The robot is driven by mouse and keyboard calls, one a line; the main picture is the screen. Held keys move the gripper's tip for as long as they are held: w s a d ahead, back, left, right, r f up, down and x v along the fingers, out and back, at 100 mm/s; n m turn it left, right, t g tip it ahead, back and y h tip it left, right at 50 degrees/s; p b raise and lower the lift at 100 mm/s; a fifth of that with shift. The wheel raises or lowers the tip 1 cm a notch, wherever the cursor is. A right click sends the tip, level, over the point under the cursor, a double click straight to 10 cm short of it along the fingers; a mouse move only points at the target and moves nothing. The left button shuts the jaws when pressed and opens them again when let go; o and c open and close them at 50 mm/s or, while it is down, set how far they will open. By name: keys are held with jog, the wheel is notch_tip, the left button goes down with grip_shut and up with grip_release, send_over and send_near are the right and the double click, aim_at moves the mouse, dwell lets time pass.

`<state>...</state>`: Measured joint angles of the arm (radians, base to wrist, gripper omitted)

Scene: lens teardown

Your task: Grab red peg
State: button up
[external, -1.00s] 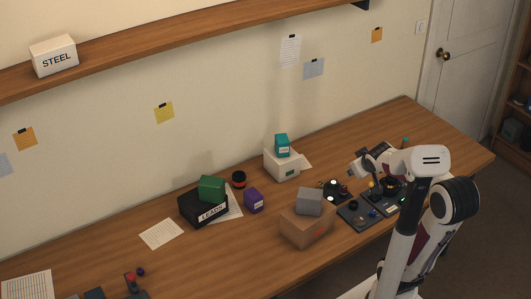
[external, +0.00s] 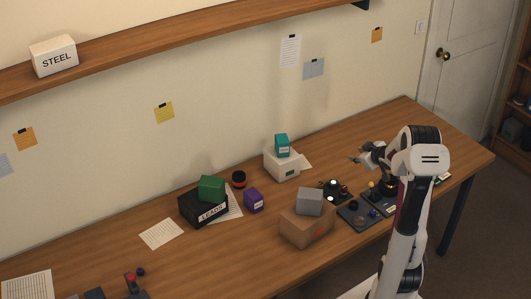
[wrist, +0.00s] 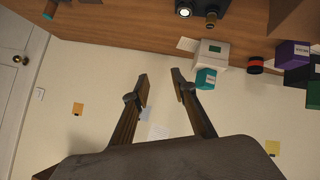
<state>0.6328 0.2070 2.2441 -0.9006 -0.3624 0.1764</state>
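My gripper (external: 358,157) is raised above the right part of the table and points toward the wall. In the wrist view its two fingers (wrist: 160,82) are apart with nothing between them. A small red-topped piece (external: 131,277) stands on a dark base at the bottom left of the external view, far from my gripper. It is too small to tell for certain that it is the red peg. It cannot be made out in the wrist view.
Dark trays with small parts (external: 355,217) lie below my arm. A brown box (external: 306,228) with a grey block on top, a white box (external: 282,165) with a teal box, a purple box (external: 253,201) and a black LEADS box (external: 197,211) stand to the left.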

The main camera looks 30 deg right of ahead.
notch_tip(320, 180, down, 8)
jog(key=d+f+n+t+y, duration=0.1)
jog(key=d+y, duration=0.2)
jog(key=t+y, duration=0.1)
jog(key=y, duration=0.3)
send_near(346, 187)
jog(key=shift+w+a+r, duration=0.1)
jog(key=shift+w, duration=0.35)
jog(key=shift+w+a+r, duration=0.1)
jog(key=shift+w+a, duration=0.05)
jog(key=shift+w, duration=0.3)
jog(key=shift+s+a+f, duration=0.2)
jog(key=shift+s+f, duration=0.2)
jog(key=shift+w, duration=0.1)
jog(key=shift+x, duration=1.2)
jog(key=shift+x, duration=2.6)
jog(key=shift+d+f, duration=0.1)
jog(key=shift+f, duration=0.05)
